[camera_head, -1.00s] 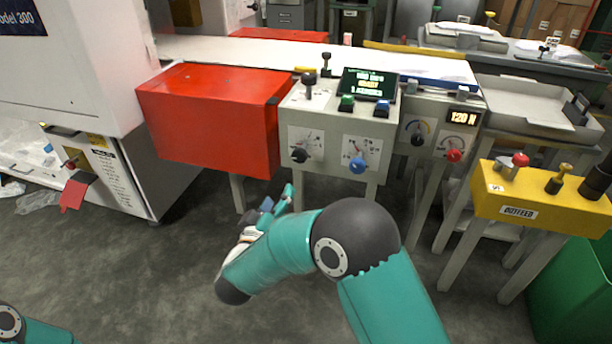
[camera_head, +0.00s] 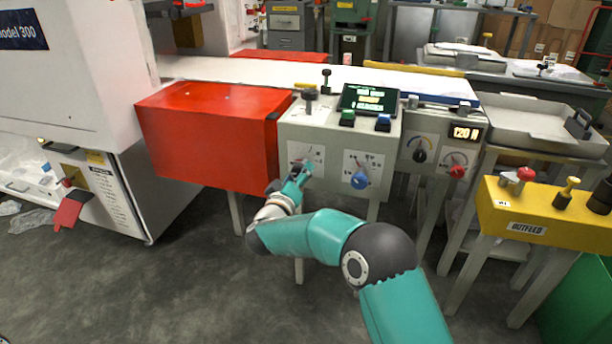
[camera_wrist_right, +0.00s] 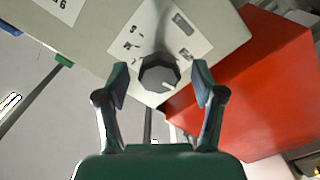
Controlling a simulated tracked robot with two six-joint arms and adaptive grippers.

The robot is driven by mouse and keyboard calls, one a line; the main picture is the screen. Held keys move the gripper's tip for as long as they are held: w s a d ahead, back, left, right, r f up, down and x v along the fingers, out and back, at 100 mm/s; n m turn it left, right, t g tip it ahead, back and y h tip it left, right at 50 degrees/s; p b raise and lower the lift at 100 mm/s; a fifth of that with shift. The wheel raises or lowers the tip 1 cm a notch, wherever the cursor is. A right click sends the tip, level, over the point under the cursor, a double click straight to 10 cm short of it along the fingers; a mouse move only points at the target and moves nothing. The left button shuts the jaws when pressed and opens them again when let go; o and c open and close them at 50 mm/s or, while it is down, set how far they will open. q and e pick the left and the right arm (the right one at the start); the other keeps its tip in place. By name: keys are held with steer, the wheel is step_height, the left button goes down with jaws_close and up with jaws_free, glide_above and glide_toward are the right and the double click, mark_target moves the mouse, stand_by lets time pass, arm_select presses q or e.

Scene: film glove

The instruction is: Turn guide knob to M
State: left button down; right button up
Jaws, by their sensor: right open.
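A dark faceted knob (camera_wrist_right: 158,74) with a pale pointer mark sits on a white dial plate (camera_wrist_right: 185,42), whose markings are too small to read. My right gripper (camera_wrist_right: 160,80) is open, with one finger on each side of this knob and a gap visible on both sides. In the head view my right gripper (camera_head: 296,182) is at the left dial of the grey control box (camera_head: 325,135) and hides its knob. A blue knob (camera_head: 359,180) is on the dial to the right. I cannot read which dial is the guide one. My left gripper is out of view.
A red box (camera_head: 205,140) stands directly left of the control box. A black knob (camera_head: 419,155) and a red knob (camera_head: 457,172) are on the panel to the right. A yellow outfeed box (camera_head: 545,213) is further right. The floor in front is clear.

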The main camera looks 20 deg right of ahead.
steer(key=shift+x, duration=0.75)
steer(key=shift+c, duration=0.3)
